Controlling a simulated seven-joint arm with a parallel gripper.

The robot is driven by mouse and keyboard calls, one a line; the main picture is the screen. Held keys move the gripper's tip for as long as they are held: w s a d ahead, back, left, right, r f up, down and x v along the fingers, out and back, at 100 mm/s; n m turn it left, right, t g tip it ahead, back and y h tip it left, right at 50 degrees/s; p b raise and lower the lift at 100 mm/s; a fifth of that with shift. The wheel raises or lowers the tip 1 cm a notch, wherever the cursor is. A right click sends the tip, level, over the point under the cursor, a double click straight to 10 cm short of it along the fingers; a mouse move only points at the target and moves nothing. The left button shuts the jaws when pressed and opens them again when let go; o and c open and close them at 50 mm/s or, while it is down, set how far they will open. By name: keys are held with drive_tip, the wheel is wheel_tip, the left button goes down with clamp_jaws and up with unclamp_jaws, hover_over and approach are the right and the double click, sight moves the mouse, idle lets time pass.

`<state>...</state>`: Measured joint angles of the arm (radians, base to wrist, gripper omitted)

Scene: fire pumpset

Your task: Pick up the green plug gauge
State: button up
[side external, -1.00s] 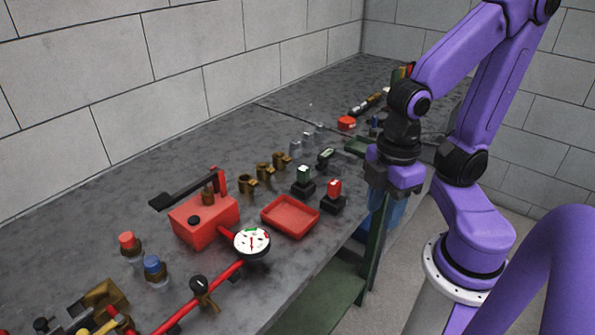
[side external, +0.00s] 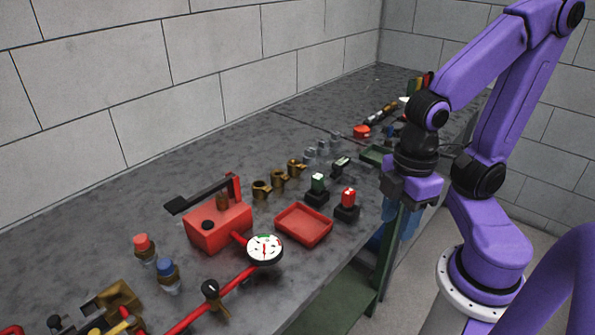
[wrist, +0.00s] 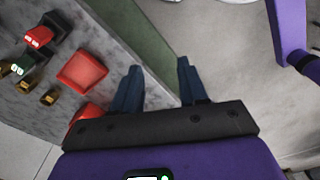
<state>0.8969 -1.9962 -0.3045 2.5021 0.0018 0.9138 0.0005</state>
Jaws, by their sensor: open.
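The green plug gauge (side external: 318,183) stands upright in a black base on the bench, behind the red tray. In the wrist view, a small piece with a green marking (wrist: 18,68) lies at the far left edge, and I cannot tell for sure that it is the gauge. My gripper (side external: 402,222) is at the front edge of the bench, to the right of the gauge and apart from it. In the wrist view its two blue fingers (wrist: 158,68) are spread, with nothing between them.
A red plug gauge (side external: 348,199) in a black base stands just right of the green one. The red tray (side external: 303,224), red pump box (side external: 218,228), dial gauge (side external: 265,249) and brass fittings (side external: 279,178) are close by.

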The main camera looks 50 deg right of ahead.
idle(0.3)
drive_tip(key=o, duration=0.3)
drive_tip(key=w+r+m, duration=0.2)
drive_tip(key=w+m, duration=0.5)
drive_tip(key=w, duration=0.1)
drive_tip(key=r+m, duration=0.1)
drive_tip(key=m, duration=2.3)
hover_over(318, 176)
wheel_tip(318, 176, down, 17)
drive_tip(key=shift+r, duration=0.2)
